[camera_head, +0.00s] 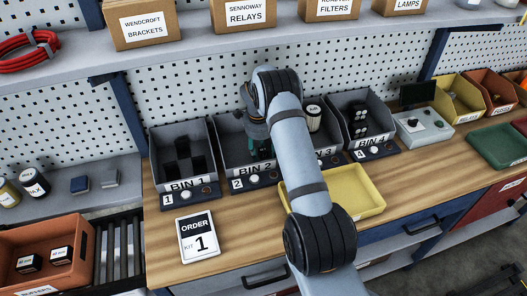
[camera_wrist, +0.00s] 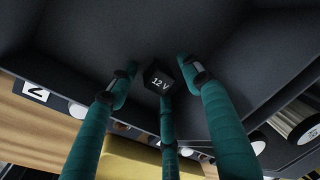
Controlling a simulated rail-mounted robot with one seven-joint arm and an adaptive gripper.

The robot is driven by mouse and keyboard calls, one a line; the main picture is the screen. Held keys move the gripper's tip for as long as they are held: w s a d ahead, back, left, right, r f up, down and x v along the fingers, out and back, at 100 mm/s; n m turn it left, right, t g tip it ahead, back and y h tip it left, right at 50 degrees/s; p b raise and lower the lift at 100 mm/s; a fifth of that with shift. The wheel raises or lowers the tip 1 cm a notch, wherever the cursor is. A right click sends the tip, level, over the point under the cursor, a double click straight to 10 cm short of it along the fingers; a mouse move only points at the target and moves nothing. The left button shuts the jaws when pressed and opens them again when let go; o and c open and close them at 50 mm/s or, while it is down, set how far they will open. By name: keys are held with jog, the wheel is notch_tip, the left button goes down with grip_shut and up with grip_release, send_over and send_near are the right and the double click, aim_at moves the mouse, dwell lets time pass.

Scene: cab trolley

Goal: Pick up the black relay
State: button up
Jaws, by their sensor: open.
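The black relay (camera_wrist: 159,84) is a small dark block with a white "12 V" marking. In the wrist view it sits inside a dark grey bin, between my fingers. My gripper (camera_wrist: 157,88) has three teal fingers, spread open around the relay; I cannot tell whether any finger touches it. In the head view my gripper (camera_head: 257,145) reaches down into BIN 2 (camera_head: 226,153). My arm hides part of this bin, and the relay is not clear there.
BIN 1 (camera_head: 155,146) at left holds several dark blocks. BIN 3 (camera_head: 334,138) holds a white-and-black cylinder, and BIN 4 (camera_head: 387,117) black parts. A yellow tray (camera_head: 368,190) lies in front. An order card (camera_head: 198,237) lies on the wooden bench. A shelf with boxes is above.

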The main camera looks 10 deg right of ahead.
jog(key=shift+a, duration=0.15)
jog(key=shift+c, duration=0.5)
jog(key=c, duration=1.1)
jog(key=shift+o, duration=0.2)
jog(key=shift+s+r+b, duration=0.1)
jog(key=shift+r+b, duration=0.1)
jog(key=shift+b, duration=0.45)
